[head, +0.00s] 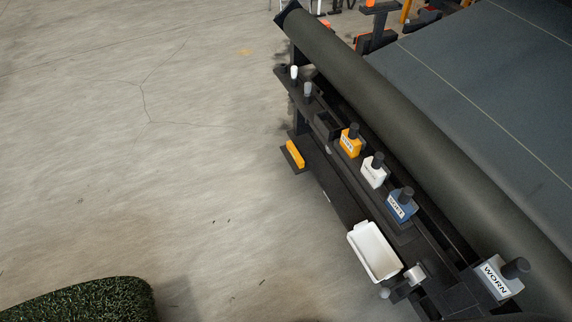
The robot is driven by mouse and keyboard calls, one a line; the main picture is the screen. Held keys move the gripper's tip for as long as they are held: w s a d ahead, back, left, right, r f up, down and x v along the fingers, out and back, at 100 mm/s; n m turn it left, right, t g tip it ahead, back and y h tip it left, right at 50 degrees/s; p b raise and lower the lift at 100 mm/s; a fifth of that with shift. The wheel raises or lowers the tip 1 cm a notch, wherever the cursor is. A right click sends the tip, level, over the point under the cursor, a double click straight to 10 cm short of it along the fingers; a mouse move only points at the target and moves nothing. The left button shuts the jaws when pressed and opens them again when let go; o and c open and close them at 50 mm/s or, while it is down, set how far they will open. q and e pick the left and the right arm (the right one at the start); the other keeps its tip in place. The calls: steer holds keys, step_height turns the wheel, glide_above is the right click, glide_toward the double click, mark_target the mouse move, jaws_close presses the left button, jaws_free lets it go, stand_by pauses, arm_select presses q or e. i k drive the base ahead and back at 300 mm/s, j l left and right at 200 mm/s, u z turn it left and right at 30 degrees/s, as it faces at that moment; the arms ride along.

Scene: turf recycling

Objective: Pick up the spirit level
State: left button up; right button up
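A short yellow bar, which looks like the spirit level (295,154), lies on a dark ledge at the left end of the long dark machine in the head view. It is small, and no vial or marking can be made out on it. Nothing appears to cover it. Neither of my grippers shows in the head view.
A long roller (400,120) runs behind. Concrete floor at left is open; turf (85,300) lies bottom left.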

mark_target(294, 152)
steer(key=i+j+z, duration=0.25)
steer(key=i, duration=0.25)
steer(key=i+j+z, duration=0.15)
steer(key=z, duration=0.3)
steer(key=i+j+z, duration=0.1)
steer(key=z, duration=0.3)
steer(key=j, duration=0.1)
